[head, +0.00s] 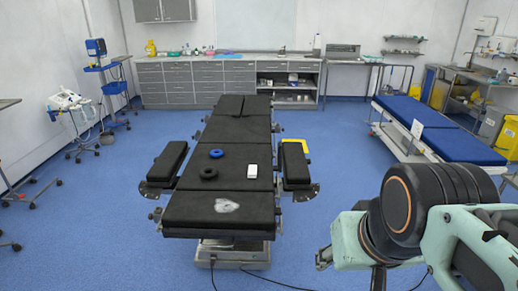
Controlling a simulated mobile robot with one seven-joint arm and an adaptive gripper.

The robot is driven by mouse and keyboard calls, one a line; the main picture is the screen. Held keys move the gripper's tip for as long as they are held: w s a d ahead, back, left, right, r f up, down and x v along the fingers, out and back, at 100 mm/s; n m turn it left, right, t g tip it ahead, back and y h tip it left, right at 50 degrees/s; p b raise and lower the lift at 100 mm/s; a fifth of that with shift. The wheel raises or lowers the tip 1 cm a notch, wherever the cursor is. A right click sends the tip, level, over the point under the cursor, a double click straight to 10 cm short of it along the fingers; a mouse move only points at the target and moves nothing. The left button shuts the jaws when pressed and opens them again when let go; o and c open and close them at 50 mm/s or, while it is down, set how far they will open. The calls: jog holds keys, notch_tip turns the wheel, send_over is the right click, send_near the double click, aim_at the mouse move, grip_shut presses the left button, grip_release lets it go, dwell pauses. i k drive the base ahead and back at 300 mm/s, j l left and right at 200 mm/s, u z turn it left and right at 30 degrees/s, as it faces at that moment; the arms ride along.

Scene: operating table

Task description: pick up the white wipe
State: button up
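The white wipe (227,206) looks like a small crumpled white patch. It lies on the near black section of the operating table (190,218). My arm reaches in from the right edge in the foreground. A small grey part (323,258) juts out to the left behind it, and it looks like the end of my gripper. It is to the right of the table's near end, apart from the wipe. My arm link hides most of the gripper, so its opening does not show.
A blue ring (216,153), a black ring (209,173) and a white box (252,171) lie further up the table. A yellow L-shaped thing (303,145) is by the right armrest (295,165). A blue-topped bed (460,147) stands at right. Blue floor is open left of the table.

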aim_at(251, 173)
jog(key=i+l+u, duration=0.1)
jog(key=u, duration=0.5)
jog(key=i+l+u, duration=0.45)
jog(key=l, duration=0.25)
jog(key=i+l+u, duration=0.1)
jog(key=l, duration=0.25)
jog(key=i+l, duration=0.3)
jog(key=i+l+u, duration=0.15)
jog(key=l, duration=0.25)
jog(key=i+l, duration=0.4)
jog(key=l, duration=0.25)
jog(key=i+l, duration=0.2)
jog(key=l, duration=0.2)
jog(key=i+l, duration=0.15)
jog(key=l, duration=0.25)
jog(key=i+l+u, duration=0.1)
jog(key=l, duration=0.3)
jog(key=l+u, duration=0.15)
jog(key=l, duration=0.2)
